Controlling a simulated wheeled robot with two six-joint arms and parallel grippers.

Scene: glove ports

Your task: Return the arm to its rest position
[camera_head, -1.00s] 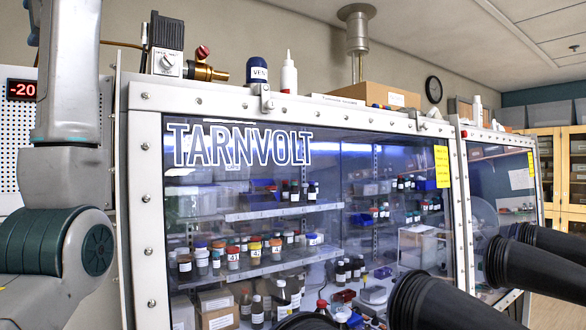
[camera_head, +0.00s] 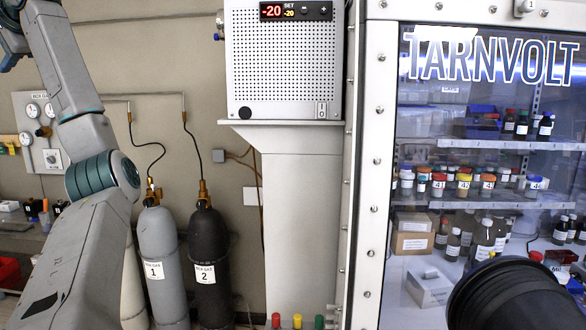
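My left arm (camera_head: 70,80) is raised at the left of the head view. It rises from the bottom left corner, bends at a teal-banded joint (camera_head: 103,176), and leans up to the top left corner. Its far end is cut off by the picture edge, so the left gripper is out of sight. My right arm and gripper do not show. The glove box (camera_head: 377,160) with the TARNVOLT window fills the right side, apart from the visible arm in the picture. One black glove port sleeve (camera_head: 515,295) sticks out at the bottom right.
Gas cylinders, grey number 1 (camera_head: 163,245) and black number 2 (camera_head: 206,250), stand behind and right of my arm. A freezer unit (camera_head: 285,65) reading -20 sits on a white column (camera_head: 303,225). A bench (camera_head: 20,240) with small items is at far left.

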